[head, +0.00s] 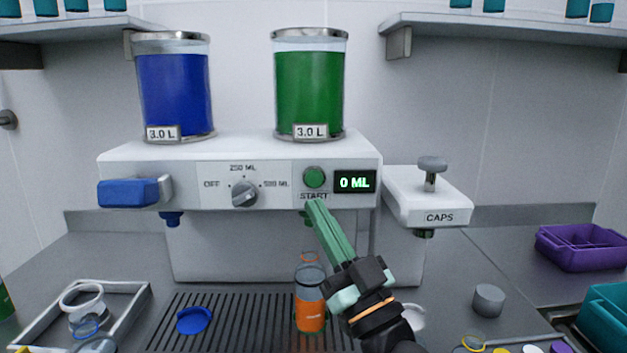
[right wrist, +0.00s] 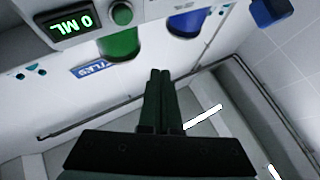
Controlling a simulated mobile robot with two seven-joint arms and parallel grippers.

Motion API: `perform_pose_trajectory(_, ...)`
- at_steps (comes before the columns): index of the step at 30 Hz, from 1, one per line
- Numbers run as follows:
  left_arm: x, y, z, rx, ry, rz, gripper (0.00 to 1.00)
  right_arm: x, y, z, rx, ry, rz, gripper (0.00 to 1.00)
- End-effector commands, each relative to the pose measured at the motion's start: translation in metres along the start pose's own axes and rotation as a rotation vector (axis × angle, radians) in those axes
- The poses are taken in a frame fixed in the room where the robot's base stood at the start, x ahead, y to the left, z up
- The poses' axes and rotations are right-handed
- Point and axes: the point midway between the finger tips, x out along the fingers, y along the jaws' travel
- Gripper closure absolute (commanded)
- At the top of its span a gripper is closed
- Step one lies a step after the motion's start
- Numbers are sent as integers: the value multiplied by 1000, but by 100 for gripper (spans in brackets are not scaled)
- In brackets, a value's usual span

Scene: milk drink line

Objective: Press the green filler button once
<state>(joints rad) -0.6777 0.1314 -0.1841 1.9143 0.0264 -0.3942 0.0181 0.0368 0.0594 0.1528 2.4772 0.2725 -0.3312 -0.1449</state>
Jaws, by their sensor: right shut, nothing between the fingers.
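The round green filler button (head: 314,177) sits on the front of the white machine (head: 240,150), above the word START. My right gripper (head: 313,205) is shut and empty, its fingertips just below the button in the head view. Whether they touch the panel cannot be told there. In the right wrist view the green button (right wrist: 122,13) shows beyond my shut fingers (right wrist: 160,75), apart from them in the picture. The display (head: 355,182) beside the button reads 0 ML. The dial (head: 244,194) appears turned toward 500 ML. My left gripper does not show.
A bottle with an orange lower part (head: 310,300) stands on the slotted drip tray (head: 240,312), near my right arm. The caps unit (head: 428,200) is at right, with a purple bin (head: 582,250) beyond.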

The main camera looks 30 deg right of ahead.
Motion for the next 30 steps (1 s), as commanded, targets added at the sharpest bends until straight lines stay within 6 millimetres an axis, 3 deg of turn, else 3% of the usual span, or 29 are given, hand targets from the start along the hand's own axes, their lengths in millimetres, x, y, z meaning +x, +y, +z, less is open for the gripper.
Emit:
perform_pose_trajectory(18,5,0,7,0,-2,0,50,52,38,38,-1,-1,-1,100)
perform_pose_trajectory(30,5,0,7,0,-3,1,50,59,43,43,0,0,0,100)
